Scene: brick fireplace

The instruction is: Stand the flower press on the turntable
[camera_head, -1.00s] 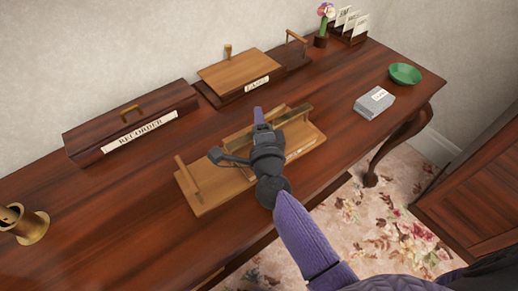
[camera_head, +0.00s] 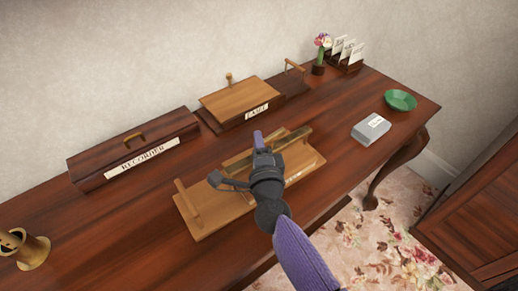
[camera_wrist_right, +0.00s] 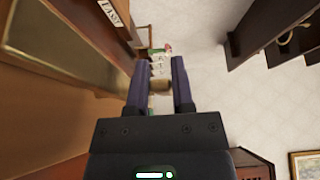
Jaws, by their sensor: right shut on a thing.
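A light wooden piece (camera_head: 215,213) lies on the desk in the head view, with a post at its left end and a raised bar (camera_head: 296,139) at its back. I cannot tell whether it is the flower press. My right gripper (camera_head: 258,137) is over its middle, partly hiding it. I cannot clearly identify the turntable. My left gripper is not in view.
A box labelled RECORDER (camera_head: 130,148) and a labelled wooden stand (camera_head: 240,97) are along the wall. A brass holder (camera_head: 32,250) stands at the left. A grey box (camera_head: 371,129), green bowl (camera_head: 400,100), flower (camera_head: 322,45) and card rack (camera_head: 345,55) are at the right.

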